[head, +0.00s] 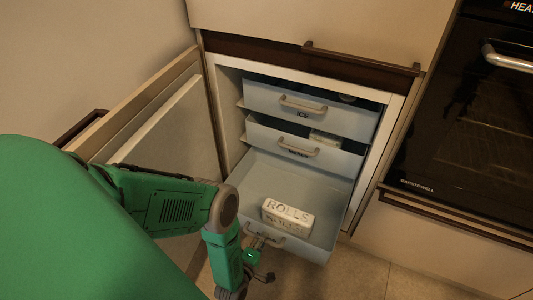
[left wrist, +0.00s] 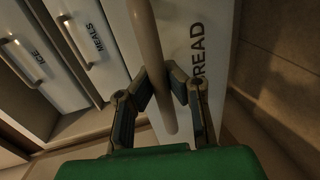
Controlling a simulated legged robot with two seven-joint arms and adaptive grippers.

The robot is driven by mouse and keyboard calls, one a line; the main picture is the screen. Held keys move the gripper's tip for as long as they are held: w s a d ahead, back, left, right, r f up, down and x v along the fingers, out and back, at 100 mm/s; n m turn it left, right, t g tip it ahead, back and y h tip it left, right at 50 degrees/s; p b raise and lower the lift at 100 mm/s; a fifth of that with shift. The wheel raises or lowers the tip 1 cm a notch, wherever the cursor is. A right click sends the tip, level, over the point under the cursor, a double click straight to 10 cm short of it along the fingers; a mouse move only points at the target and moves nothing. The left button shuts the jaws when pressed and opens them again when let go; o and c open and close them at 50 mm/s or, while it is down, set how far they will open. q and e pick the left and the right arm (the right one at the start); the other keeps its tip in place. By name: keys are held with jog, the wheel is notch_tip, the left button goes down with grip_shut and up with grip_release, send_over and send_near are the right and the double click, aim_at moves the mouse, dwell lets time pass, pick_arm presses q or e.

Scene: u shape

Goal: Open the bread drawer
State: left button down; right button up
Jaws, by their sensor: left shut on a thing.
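The bread drawer (head: 262,178) is the lowest of three pale blue drawers and is pulled far out of the cabinet. A white box of rolls (head: 287,216) lies in it near the front. Its front, lettered BREAD (left wrist: 202,38), shows in the left wrist view. My left gripper (head: 257,254) is at the drawer's front. In the left wrist view its fingers (left wrist: 160,82) are closed around the drawer's bar handle (left wrist: 147,40). My arm partly hides the handle in the head view. My right gripper is not in view.
The ICE drawer (head: 345,121) and the MEALS drawer (head: 335,160) above also stick out somewhat. The open cabinet door (head: 165,125) stands to the left, close to my arm. An oven (head: 470,130) is at the right. Tiled floor (head: 365,270) is clear in front.

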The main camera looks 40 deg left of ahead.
pick_arm(q)
jog(key=shift+s+d+f, duration=0.1)
jog(key=shift+s+f, duration=0.05)
jog(key=shift+s, duration=0.2)
jog(key=c, duration=1.5)
grip_release()
jog(key=shift+w, duration=0.1)
jog(key=shift+c, duration=0.2)
jog(key=v, duration=0.7)
jog(key=shift+s, duration=0.2)
